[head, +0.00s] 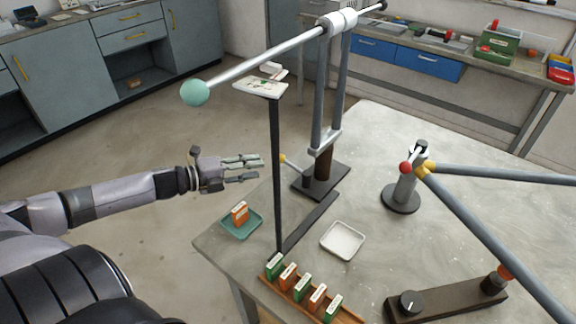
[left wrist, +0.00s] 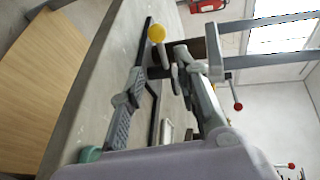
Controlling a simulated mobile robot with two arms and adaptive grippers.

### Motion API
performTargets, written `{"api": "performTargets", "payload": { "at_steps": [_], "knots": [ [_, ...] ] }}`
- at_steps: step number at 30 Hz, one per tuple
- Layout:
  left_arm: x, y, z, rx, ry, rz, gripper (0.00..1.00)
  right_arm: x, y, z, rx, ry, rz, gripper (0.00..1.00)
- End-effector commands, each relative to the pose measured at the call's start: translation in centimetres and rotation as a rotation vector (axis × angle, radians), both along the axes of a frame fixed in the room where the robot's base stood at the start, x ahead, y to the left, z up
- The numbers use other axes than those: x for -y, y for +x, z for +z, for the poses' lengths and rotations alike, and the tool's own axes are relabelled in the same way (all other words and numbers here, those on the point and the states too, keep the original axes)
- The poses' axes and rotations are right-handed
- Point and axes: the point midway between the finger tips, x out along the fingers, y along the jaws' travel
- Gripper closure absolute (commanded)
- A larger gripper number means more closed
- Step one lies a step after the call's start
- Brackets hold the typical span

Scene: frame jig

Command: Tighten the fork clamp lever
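The fork (head: 328,100) stands upright with two grey prongs on a dark base plate (head: 320,182) on the table. Its clamp lever with a yellow ball tip (head: 283,158) sticks out to the left at the foot of the fork. The yellow ball also shows near the top of the left wrist view (left wrist: 156,33), beyond my fingers. My left gripper (head: 259,169) is open and empty, just left of the lever, with a visible gap. A thin black post (head: 277,170) crosses the head view between the fingertips and the lever. My right gripper is not in view.
A bar with a teal ball end (head: 194,92) lies across the fork top. Below sit a green tray (head: 254,231) with an orange box, a white tray (head: 343,240) and a rack (head: 342,312) of several boxes. A stand with a red knob (head: 405,167) joins grey tubes at right.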

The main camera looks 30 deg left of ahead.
Motion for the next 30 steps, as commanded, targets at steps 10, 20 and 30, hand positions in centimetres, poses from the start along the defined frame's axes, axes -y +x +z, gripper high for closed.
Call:
{"api": "performTargets", "payload": {
  "at_steps": [10, 20, 30],
  "knots": [
    [1.6, 3.2, -0.7, 0.004, -0.002, 0.002, 0.7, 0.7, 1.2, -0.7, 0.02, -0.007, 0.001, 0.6],
    [3.2, 6.4, -1.5, 0.003, -0.003, 0.003, 0.7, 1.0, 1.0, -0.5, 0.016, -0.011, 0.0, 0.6],
    [4.8, 9.4, -2.4, 0.0, -0.002, 0.003, 0.7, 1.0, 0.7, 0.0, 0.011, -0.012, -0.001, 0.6]
  ]
}}
